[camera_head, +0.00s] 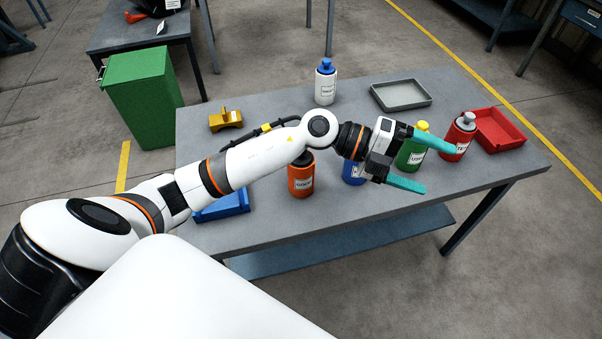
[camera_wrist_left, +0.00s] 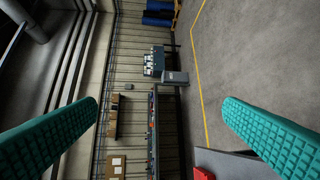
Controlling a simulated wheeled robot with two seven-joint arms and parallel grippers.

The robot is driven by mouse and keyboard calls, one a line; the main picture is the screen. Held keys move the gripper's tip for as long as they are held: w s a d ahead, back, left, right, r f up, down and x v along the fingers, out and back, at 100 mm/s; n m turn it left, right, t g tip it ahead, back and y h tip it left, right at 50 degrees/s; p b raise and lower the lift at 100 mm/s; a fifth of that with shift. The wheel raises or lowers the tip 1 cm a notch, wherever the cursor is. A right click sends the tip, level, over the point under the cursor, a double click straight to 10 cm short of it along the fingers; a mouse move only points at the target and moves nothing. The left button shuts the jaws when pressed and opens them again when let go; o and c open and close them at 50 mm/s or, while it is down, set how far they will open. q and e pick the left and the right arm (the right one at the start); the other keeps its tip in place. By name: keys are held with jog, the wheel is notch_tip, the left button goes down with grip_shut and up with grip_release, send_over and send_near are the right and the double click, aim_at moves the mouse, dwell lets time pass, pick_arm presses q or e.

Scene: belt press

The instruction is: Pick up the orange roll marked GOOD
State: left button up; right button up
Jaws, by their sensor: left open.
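An orange roll (camera_head: 301,179) stands upright on the grey table, with a pale label on its front whose word I cannot read clearly. My left arm passes over it and hides its top. My left gripper (camera_head: 438,167) is open and empty to the right of it, above the table near the green roll (camera_head: 411,153) and the red roll (camera_head: 458,140). In the left wrist view, its teal fingers (camera_wrist_left: 160,125) are spread wide with nothing between them. My right gripper is not in view.
The table (camera_head: 350,203) also holds a white roll (camera_head: 325,86), a partly hidden blue roll (camera_head: 353,172), a grey tray (camera_head: 401,94), a red tray (camera_head: 499,130), a blue tray (camera_head: 225,207) and a yellow object (camera_head: 226,120). A green bin (camera_head: 146,95) stands beyond it.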

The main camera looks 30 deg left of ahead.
pick_arm(q)
jog(key=w+a+f+m+g+y, duration=0.1)
jog(key=w+a+f+g+y, duration=0.1)
jog(key=a+f+y, duration=0.6)
notch_tip(320, 180, up, 2)
jog(key=n+g+y, duration=0.2)
jog(key=n+y, duration=0.1)
jog(key=y, duration=0.5)
send_over(301, 174)
jog(key=w+a, duration=0.2)
jog(key=w, duration=0.1)
jog(key=shift+a+r, duration=0.15)
jog(key=shift+r, duration=0.05)
notch_tip(301, 174, down, 6)
jog(key=shift+f+p, duration=0.1)
jog(key=shift+p, duration=0.95)
notch_tip(301, 174, down, 5)
jog(key=shift+s+r+p, duration=0.1)
jog(key=shift+r+p, duration=0.1)
jog(key=shift+p, duration=0.9)
jog(key=shift+f, duration=0.45)
jog(key=shift+c, duration=0.2)
jog(key=c, duration=1.8)
